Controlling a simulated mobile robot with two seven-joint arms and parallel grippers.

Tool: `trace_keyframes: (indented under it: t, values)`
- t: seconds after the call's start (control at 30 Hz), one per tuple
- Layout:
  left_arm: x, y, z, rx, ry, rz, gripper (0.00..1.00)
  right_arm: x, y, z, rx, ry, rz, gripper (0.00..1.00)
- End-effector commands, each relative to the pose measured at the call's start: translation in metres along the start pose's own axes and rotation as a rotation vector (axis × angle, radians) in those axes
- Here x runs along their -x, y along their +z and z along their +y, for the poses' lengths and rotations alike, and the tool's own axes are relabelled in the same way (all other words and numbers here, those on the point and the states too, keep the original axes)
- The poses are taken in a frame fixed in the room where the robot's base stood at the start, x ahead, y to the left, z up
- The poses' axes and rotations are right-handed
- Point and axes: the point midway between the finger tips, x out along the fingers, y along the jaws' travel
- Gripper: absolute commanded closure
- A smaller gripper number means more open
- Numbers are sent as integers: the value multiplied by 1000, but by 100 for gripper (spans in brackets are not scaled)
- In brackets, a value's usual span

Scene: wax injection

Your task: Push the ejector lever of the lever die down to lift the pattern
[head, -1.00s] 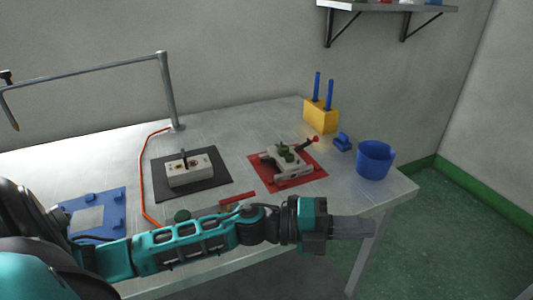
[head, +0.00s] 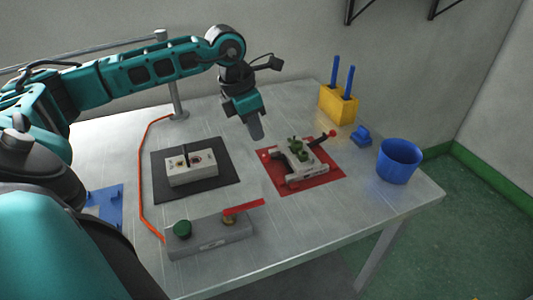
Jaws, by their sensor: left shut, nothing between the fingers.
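The lever die (head: 305,178) is a pale block on a red mat (head: 328,188), right of the table's middle. A green pattern (head: 297,148) shows on its top. Its ejector lever (head: 322,139) slants up to the right and ends in a red knob. My left gripper (head: 257,132) is shut and empty, pointing down above the table, left of the die and apart from it. My right gripper is not in view.
A pale die (head: 192,173) sits on a black mat (head: 222,187) to the left. A grey box (head: 210,241) with a green button and red handle is in front. A yellow block (head: 338,105) with blue rods, a blue clamp-like piece (head: 361,135) and a blue bucket (head: 399,161) stand right.

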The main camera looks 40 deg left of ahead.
Motion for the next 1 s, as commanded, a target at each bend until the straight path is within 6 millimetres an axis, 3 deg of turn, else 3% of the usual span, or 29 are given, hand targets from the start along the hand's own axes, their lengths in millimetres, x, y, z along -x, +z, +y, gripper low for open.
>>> trace_keyframes:
  t: [0.53, 1.0]
  values:
    - [-3, -2, 3, 1, 12, 8, 100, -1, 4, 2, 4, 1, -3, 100]
    - [-56, -3, 4, 1, 11, 7, 100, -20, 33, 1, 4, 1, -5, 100]
